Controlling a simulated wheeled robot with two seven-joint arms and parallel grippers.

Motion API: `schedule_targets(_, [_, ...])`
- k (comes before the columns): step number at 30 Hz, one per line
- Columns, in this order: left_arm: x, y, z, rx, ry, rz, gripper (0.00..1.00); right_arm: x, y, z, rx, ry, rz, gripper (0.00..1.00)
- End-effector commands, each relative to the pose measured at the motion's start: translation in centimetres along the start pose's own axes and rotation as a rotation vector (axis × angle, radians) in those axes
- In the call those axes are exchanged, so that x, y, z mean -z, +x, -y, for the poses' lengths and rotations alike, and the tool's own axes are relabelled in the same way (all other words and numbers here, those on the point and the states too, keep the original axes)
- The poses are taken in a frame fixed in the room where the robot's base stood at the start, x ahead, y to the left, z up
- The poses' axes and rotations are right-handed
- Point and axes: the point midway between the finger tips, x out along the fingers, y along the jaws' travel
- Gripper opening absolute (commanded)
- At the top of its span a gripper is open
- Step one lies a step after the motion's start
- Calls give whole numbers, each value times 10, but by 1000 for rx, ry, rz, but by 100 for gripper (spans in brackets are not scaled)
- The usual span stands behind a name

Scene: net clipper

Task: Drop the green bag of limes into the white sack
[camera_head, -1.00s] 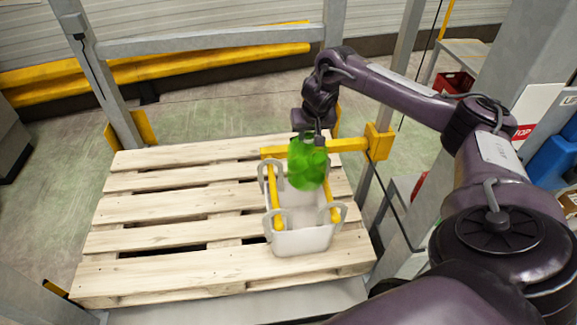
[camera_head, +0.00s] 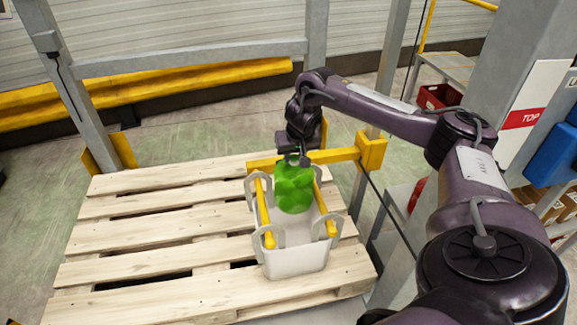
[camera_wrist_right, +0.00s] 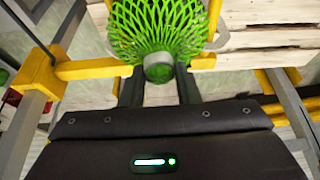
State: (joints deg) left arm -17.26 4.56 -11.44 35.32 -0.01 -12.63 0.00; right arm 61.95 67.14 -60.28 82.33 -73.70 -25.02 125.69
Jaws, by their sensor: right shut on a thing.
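The green bag of limes (camera_head: 294,187) hangs below my right gripper (camera_head: 293,158), over the far part of the white sack's opening. In the right wrist view the green net (camera_wrist_right: 160,30) gathers into a clip, and my right gripper (camera_wrist_right: 160,84) is shut on its top. The white sack (camera_head: 296,262) stands upright and open on the pallet, with grey handles hung on yellow bars. The bag hides part of the sack's inside, so I cannot tell how far its bottom is below the rim. My left gripper is not in view.
The yellow frame (camera_head: 268,222) holds the sack open, and its crossbar (camera_head: 340,155) runs just behind the bag. The wooden pallet (camera_head: 140,232) is bare to the left. Grey posts (camera_head: 385,75) and a red crate (camera_head: 437,96) stand at the right.

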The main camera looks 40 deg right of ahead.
Motion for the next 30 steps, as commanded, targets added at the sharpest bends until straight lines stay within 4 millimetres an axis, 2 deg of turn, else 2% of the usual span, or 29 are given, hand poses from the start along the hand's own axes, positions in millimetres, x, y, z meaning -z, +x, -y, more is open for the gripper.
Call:
schedule_targets(2, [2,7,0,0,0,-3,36,-1,4,0,1,1,-3,0])
schedule_targets(10, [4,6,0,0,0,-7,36,-1,3,0,1,2,-3,0])
schedule_targets(11, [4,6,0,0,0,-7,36,-1,3,0,1,2,-3,30])
schedule_targets(15, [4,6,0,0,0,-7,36,-1,3,0,1,1,-2,49])
schedule_targets(17, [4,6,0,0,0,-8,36,-1,4,0,1,1,-2,55])
schedule_targets(25, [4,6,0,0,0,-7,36,-2,4,0,-1,0,2,55])
schedule_targets(30, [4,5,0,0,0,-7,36,-1,-16,0,2,0,-2,55])
